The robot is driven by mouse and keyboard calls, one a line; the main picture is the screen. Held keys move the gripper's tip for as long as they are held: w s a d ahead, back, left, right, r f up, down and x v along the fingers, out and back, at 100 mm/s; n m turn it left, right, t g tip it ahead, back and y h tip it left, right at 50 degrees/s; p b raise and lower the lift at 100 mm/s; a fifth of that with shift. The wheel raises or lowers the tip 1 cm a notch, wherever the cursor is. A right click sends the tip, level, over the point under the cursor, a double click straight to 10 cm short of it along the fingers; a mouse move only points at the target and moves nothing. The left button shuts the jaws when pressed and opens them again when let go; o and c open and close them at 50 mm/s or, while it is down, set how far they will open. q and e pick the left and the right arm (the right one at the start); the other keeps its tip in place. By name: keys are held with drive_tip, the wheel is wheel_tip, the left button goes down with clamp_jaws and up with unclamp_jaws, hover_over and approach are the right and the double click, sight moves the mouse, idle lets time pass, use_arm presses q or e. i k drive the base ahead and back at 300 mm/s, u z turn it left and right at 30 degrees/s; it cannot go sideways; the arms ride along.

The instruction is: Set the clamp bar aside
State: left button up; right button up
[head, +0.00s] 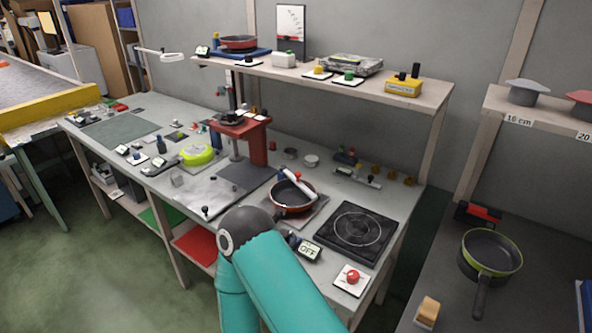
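A pale, light-grey bar (299,185) with a red part near its upper end lies tilted across an orange-brown pan (287,209). It looks like the clamp bar. The pan sits on a grey square plate (318,213) on the workbench, left of the black hotplate. I cannot tell whether the bar is fastened. A teal arm of mine rises from the bottom edge to a dark joint in front of the bench, then bends down out of the picture. Neither of my grippers shows.
The black hotplate (357,229) has an "OFF" display (308,250) and a red button (352,276) nearby. A red press stand (257,145) stands behind left. A shelf (430,95) overhangs the bench. A green-rimmed pan (490,255) lies on the right table. The grey bench mat (118,131) is bare.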

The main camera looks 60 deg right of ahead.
sight(295, 179)
drive_tip(key=z, duration=0.15)
drive_tip(key=k, duration=1.25)
drive_tip(key=z, duration=0.55)
drive_tip(key=i, duration=1)
drive_tip(key=u, duration=0.1)
